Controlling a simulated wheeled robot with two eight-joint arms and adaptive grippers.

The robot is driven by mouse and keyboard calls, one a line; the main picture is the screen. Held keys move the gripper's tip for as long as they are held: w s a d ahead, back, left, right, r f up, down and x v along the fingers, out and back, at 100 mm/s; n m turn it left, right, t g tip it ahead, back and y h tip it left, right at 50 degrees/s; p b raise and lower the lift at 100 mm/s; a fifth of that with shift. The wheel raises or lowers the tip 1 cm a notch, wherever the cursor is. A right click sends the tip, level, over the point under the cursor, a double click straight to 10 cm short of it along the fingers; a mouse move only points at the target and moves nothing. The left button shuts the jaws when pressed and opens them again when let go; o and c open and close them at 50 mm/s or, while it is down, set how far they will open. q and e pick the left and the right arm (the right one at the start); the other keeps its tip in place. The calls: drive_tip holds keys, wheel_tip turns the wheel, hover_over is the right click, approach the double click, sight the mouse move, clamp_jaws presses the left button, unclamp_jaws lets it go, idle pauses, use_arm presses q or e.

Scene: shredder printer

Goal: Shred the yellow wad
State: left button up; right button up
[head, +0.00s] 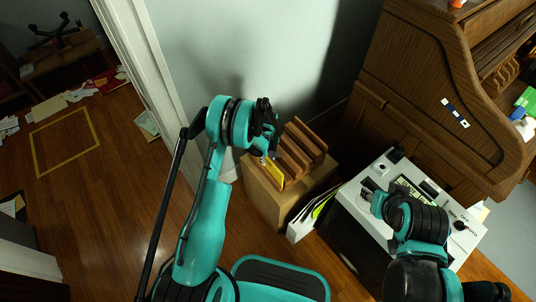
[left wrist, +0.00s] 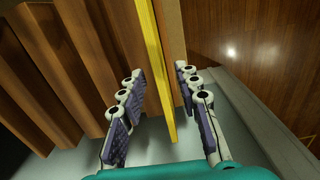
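The yellow wad (head: 272,173) stands on edge at the left end of a wooden slotted rack (head: 305,142). In the left wrist view the yellow wad (left wrist: 158,70) shows as a thin upright strip. My left gripper (head: 269,152) is at the rack, over the wad. In the left wrist view my left gripper (left wrist: 160,74) is open, with a finger on each side of the wad and gaps between. My right gripper (head: 369,190) is over the white machine (head: 350,198), which has a panel and knob; its fingers are too small to judge.
The rack stands on a light-brown box (head: 264,202). A white holder (head: 299,229) with papers is between box and machine. A wooden roll-top desk (head: 415,75) stands behind at right. A white door frame (head: 152,70) is at left. Papers lie on the far-left floor.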

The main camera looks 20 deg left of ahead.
use_arm(q)
drive_tip(key=shift+f, duration=0.7)
clamp_jaws()
drive_tip(key=shift+r, duration=0.1)
drive_tip(key=shift+r, duration=0.95)
